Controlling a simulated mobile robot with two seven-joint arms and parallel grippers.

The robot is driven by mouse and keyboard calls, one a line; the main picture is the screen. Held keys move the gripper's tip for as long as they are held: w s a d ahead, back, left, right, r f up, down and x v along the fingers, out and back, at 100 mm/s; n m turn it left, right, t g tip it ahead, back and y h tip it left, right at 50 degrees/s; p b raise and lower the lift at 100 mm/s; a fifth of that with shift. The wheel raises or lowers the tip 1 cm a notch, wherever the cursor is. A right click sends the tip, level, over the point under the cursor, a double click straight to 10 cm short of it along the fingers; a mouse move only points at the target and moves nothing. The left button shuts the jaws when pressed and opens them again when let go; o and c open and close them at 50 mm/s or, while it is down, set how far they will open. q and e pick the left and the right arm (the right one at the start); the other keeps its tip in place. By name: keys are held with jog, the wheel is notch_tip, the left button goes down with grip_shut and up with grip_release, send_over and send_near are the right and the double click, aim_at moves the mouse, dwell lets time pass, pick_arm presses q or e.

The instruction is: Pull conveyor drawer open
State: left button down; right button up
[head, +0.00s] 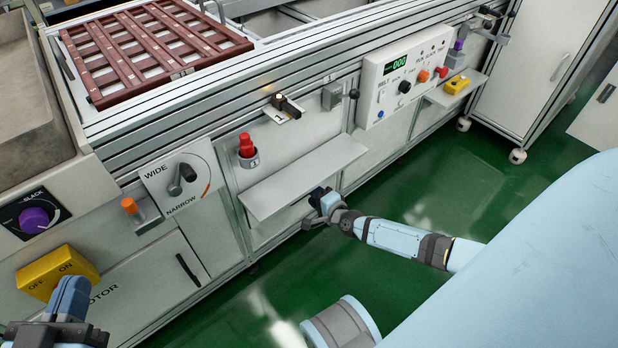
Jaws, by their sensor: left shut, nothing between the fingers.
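The grey conveyor frame (330,62) runs across the view with panels along its front. Below a light grey shelf (290,177) is a pale panel (262,228), which looks closed; I cannot tell whether it is the drawer. My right gripper (316,197) is at the shelf's lower right edge, close to this panel. Its fingers are dark and partly hidden, so I cannot tell what they touch or whether they are shut. My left gripper (68,298) is at the bottom left, below the yellow off/on box, shut and empty.
A motor door (145,290) with a black handle (188,270) is left of the panel. A wide/narrow dial (181,179), a red knob (246,146) and a control box (405,75) stick out from the front. Green floor (420,185) is clear beside the conveyor.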

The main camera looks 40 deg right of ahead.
jog(key=x, duration=0.2)
jog(key=shift+w+f+b, duration=0.1)
jog(key=shift+w+b, duration=0.15)
jog(key=shift+b, duration=0.05)
pick_arm(q)
jog(key=shift+w+a+r+m, duration=0.15)
jog(key=shift+w+m, duration=0.1)
jog(key=shift+m, duration=0.15)
pick_arm(e)
jog(key=shift+w, duration=0.1)
pick_arm(q)
jog(key=shift+r+h, duration=0.1)
jog(key=shift+h, duration=0.2)
pick_arm(e)
grip_shut()
